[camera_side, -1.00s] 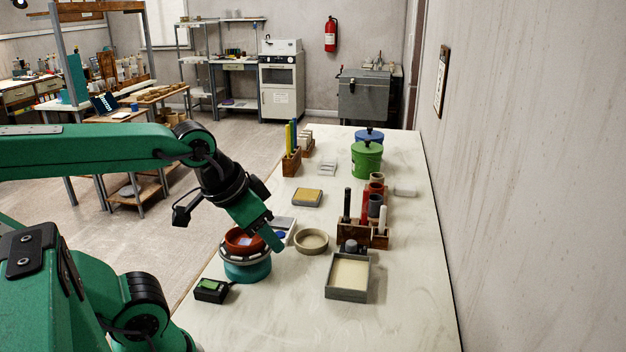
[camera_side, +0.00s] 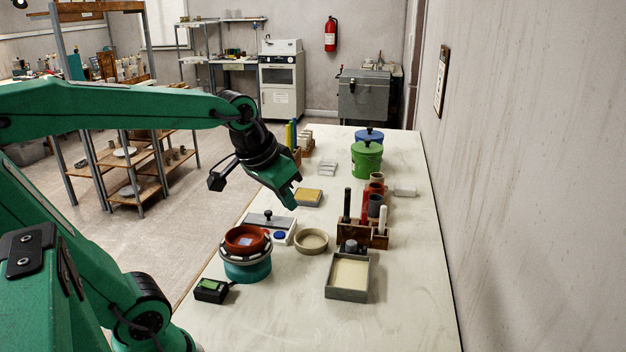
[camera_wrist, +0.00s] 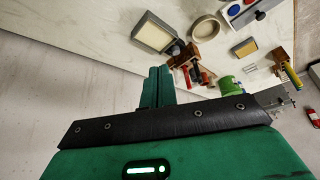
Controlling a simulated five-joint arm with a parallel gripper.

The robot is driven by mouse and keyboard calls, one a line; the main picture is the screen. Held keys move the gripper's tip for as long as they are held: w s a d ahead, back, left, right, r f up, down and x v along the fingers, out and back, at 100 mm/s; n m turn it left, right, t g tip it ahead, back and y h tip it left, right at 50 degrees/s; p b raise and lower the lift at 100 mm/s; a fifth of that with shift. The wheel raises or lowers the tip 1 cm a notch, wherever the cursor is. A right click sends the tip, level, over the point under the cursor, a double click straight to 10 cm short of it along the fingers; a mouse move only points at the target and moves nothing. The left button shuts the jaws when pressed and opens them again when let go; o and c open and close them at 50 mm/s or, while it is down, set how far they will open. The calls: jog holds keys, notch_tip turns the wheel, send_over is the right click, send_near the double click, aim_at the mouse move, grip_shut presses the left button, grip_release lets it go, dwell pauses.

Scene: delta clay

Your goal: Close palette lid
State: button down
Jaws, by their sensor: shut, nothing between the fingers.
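The palette (camera_side: 278,239) is a pale tray on the table behind the turntable, and a blue disc shows on its uncovered end. Its grey lid (camera_side: 262,223) has a dark knob and covers part of the tray. In the wrist view, the palette (camera_wrist: 243,18) is at the top right, with blue and red discs showing beside the knobbed lid (camera_wrist: 266,9). My gripper (camera_side: 292,203) is shut and empty, in the air above and to the right of the lid in the side view. Its green fingers (camera_wrist: 157,86) are together in the wrist view.
A red bowl (camera_side: 245,238) sits on the teal turntable (camera_side: 247,270) in front of the palette. A beige ring (camera_side: 311,240) stands close to its right. A yellow block (camera_side: 308,196) lies behind. A tool rack (camera_side: 350,232) and a tray (camera_side: 347,293) stand further right.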

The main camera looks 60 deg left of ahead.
jog(key=w+a+n, duration=0.2)
jog(key=w+a, duration=0.4)
jog(key=a, duration=0.1)
jog(key=n+g+y, duration=0.2)
jog(key=n, duration=0.2)
send_over(272, 217)
notch_tip(272, 217, down, 12)
jog(key=shift+w+a, duration=0.2)
jog(key=shift+a, duration=0.05)
jog(key=shift+f, duration=0.1)
jog(key=x, duration=0.9)
jog(key=shift+w+d+f, duration=0.1)
jog(key=shift+f, duration=0.4)
jog(key=shift+s+d+f, duration=0.15)
jog(key=shift+s+d, duration=0.4)
jog(key=shift+s, duration=0.2)
jog(key=shift+s+d+f, duration=0.1)
jog(key=shift+s+d, duration=0.45)
jog(key=shift+s, duration=0.25)
